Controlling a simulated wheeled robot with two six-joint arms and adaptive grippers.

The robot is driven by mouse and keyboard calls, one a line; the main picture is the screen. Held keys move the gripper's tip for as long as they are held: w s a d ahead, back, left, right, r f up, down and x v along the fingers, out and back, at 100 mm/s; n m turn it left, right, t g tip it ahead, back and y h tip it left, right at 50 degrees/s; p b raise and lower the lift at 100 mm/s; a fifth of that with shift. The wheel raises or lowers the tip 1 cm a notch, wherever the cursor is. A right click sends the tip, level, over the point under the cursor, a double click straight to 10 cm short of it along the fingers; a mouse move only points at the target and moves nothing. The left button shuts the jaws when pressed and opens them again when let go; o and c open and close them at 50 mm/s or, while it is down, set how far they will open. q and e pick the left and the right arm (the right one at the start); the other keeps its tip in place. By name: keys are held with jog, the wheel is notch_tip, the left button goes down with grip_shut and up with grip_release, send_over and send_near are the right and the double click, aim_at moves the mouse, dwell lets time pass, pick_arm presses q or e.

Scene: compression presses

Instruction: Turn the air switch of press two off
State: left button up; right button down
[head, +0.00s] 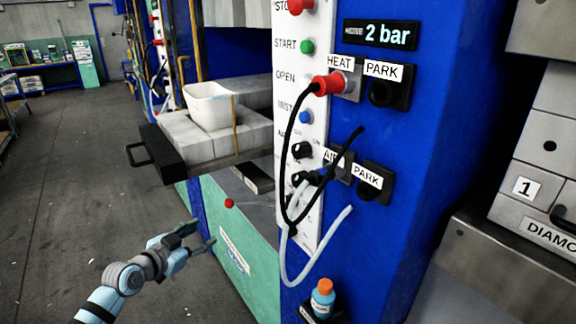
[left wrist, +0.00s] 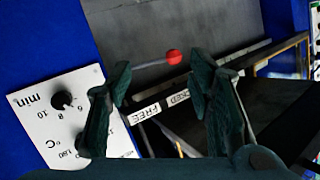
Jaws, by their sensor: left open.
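A blue press column carries a white control panel (head: 313,120) with buttons and two black knobs in the head view. The upper knob (head: 302,150) has a small label beside it, partly reading "ON". The lower knob (head: 300,179) is partly covered by cables. I cannot tell for sure which knob is the air switch, nor their exact settings. My left gripper (head: 201,236) is open and empty, low and left of the panel, apart from it. In the left wrist view its dark fingers (left wrist: 160,105) stand apart before a red-ended lever (left wrist: 174,57). My right gripper is not in view.
A black cable with a red plug (head: 328,84) and a pale hose (head: 299,270) hang across the panel's lower part. A handled drawer (head: 165,160) with a white container (head: 209,106) juts out left of it. An orange-capped bottle (head: 323,295) stands below. Grey floor lies open at left.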

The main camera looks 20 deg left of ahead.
pick_arm(q)
jog(key=d+r+m+t+h, duration=0.1)
jog(key=d+r+m+h, duration=0.35)
jog(key=r, duration=0.85)
jog(key=m+g+h+p, duration=0.1)
jog(key=m+h+p, duration=0.1)
jog(key=m+h, duration=0.4)
send_near(296, 152)
jog(key=shift+m+g+y, duration=0.3)
jog(key=shift+m+y, duration=0.25)
jog(key=shift+m, duration=0.1)
jog(key=x, duration=0.2)
jog(key=r+p+x, duration=0.1)
jog(key=x, duration=0.5)
jog(key=shift+d+r, duration=0.15)
jog(key=shift+d, duration=0.1)
jog(key=shift+w+d, duration=0.15)
jog(key=shift+w, duration=0.1)
grip_shut()
